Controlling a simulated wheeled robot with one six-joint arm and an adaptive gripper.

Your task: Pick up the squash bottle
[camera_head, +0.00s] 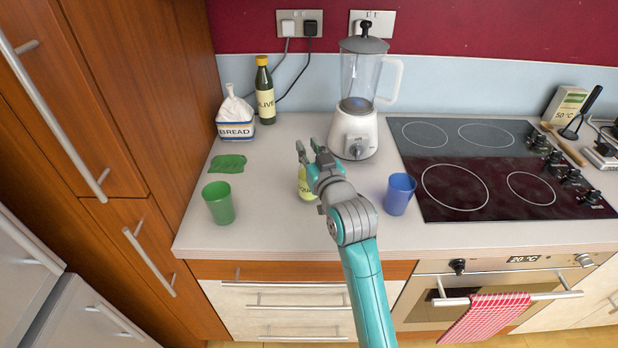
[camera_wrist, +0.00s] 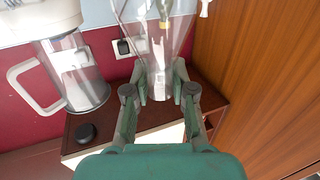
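The squash bottle (camera_head: 306,184) stands on the counter, left of the blender base, with a yellow-green label partly cut off from view. My gripper (camera_head: 308,148) is over its upper part and hides some of it. In the wrist view my gripper (camera_wrist: 160,75) has its two fingers spread apart. A clear, see-through shape, which looks like the bottle (camera_wrist: 158,88), lies between them. I cannot tell whether either finger touches it.
A blender (camera_head: 355,132) stands close behind on the right, and a blue cup (camera_head: 399,195) to the right. A green cup (camera_head: 218,203), a green cloth (camera_head: 228,164), a bread bag (camera_head: 236,118) and an olive bottle (camera_head: 265,95) are to the left. The hob (camera_head: 470,165) is farther right.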

